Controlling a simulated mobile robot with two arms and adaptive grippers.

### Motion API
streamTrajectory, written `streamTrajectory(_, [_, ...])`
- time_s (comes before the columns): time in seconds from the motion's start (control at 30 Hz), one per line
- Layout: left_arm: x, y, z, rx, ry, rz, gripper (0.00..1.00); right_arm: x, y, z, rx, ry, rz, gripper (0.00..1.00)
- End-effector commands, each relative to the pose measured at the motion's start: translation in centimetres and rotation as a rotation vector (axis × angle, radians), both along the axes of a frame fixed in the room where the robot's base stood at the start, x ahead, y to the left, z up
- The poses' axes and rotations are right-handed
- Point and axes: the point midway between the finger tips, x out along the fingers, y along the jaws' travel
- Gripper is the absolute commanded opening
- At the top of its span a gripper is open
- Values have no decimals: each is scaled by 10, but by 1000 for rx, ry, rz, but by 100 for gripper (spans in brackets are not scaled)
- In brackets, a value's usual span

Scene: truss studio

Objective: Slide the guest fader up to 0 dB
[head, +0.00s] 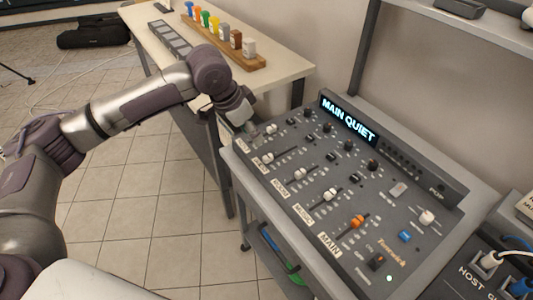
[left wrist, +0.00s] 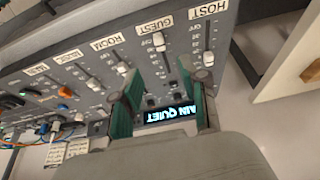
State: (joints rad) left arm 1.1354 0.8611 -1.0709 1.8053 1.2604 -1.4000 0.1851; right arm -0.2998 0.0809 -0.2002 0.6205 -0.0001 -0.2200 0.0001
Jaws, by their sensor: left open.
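The guest fader is a white cap (head: 267,158) on the sloped grey mixer (head: 345,165). In the left wrist view the guest fader cap (left wrist: 158,41) sits low in its slot, close to the GUEST label (left wrist: 153,26). My left gripper (head: 243,122) is at the mixer's upper left corner, by the host strip. In the left wrist view its two green-padded fingers (left wrist: 164,80) are spread, with nothing between them. The guest cap lies beyond the fingertips, apart from them. My right gripper is not in view.
The host fader cap (left wrist: 208,58) is beside the right finger. Room (head: 299,170), music (head: 330,194) and orange main (head: 358,221) caps stand farther along. A display (head: 348,118) reads MAIN QUIET. A wooden table (head: 285,72) with a rack of coloured items stands behind.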

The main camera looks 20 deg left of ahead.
Motion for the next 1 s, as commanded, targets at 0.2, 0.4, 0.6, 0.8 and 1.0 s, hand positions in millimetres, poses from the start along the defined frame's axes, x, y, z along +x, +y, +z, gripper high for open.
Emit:
streamTrajectory(0.2, [13, -11, -43, 0, 4, 0, 44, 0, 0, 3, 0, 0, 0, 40])
streamTrajectory(0.4, [25, -21, -80, 1, 2, -1, 44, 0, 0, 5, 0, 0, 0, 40])
streamTrajectory(0.6, [33, -27, -104, 2, 1, -1, 44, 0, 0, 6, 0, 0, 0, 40])
streamTrajectory(0.8, [36, -29, -111, 1, -1, -1, 44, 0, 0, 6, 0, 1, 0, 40])
streamTrajectory(1.0, [36, -29, -111, 1, -1, -1, 44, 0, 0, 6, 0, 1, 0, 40])
